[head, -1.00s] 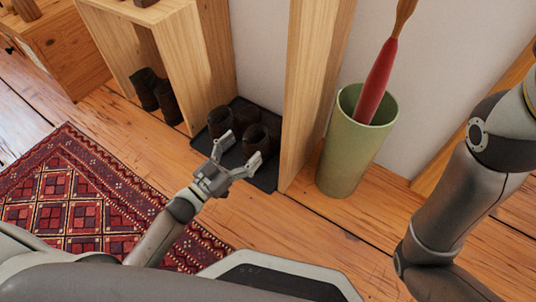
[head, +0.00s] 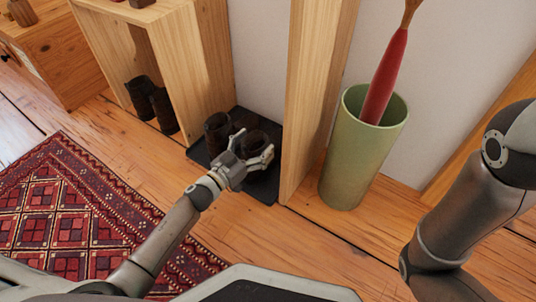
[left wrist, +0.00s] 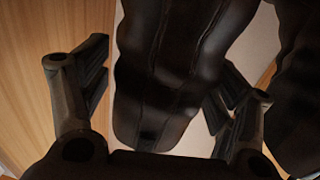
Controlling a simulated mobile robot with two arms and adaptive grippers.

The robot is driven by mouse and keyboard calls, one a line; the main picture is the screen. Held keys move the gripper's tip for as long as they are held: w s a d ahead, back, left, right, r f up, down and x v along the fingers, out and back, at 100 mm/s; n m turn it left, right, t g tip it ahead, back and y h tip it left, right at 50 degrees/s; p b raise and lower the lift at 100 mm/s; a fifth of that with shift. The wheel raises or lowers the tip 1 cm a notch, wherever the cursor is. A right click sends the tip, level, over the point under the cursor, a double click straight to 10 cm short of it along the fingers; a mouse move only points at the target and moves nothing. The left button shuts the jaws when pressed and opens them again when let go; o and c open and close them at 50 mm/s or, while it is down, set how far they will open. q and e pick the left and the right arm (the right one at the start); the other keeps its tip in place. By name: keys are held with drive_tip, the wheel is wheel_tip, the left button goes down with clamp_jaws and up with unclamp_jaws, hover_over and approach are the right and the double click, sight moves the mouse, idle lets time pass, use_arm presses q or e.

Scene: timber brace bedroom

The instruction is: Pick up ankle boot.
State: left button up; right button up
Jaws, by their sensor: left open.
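Two dark brown ankle boots stand side by side on a black tray (head: 262,189) on the floor. The right boot (head: 254,139) is partly hidden by my left gripper (head: 253,148). The left boot (head: 217,130) stands just beside it. My left gripper is open, with its fingers at the right boot. In the left wrist view, a dark boot (left wrist: 165,70) fills the space between the open fingers (left wrist: 160,105), and another boot (left wrist: 300,85) shows at the right edge. Contact cannot be told. My right gripper is out of view.
A wooden shelf unit (head: 185,60) with another dark pair (head: 152,103) stands left of the tray. A wooden post (head: 312,110) stands close on the right, then a green bin (head: 350,165) holding a red-handled item (head: 380,80). A patterned rug (head: 60,215) lies left.

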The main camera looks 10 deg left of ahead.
use_arm(q)
drive_tip(key=shift+w+d, duration=0.2)
drive_tip(key=shift+w, duration=0.2)
drive_tip(key=shift+c, duration=0.2)
clamp_jaws()
drive_tip(key=shift+r, duration=0.15)
